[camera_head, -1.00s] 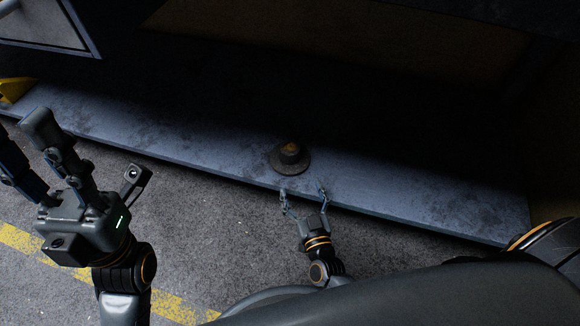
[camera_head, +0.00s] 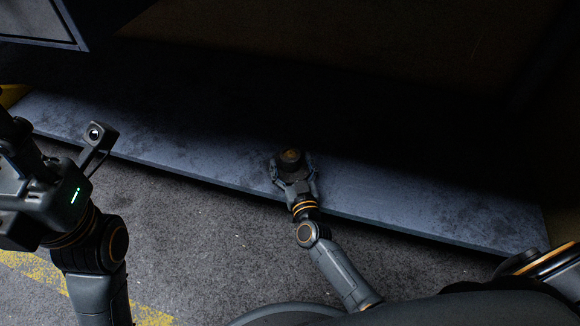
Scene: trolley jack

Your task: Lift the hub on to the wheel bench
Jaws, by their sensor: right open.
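The hub (camera_head: 291,158), a dark round flanged part with a rusty top, sits on a grey bench surface (camera_head: 185,157) near its front edge. My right gripper (camera_head: 292,168) is open, with its fingers reaching over the edge and standing on either side of the hub's lower part. Whether the fingers touch the hub cannot be seen. The near part of the hub's flange is hidden by the gripper. My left gripper (camera_head: 12,185) is at the left edge of the view, with its fingers mostly cut off by the frame.
The back of the bench surface lies in deep shadow. A pale-edged panel (camera_head: 45,25) is at the upper left, and a yellow object (camera_head: 12,95) is at the left edge. Grey floor with a yellow line (camera_head: 150,316) lies in front. The bench surface is clear on both sides of the hub.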

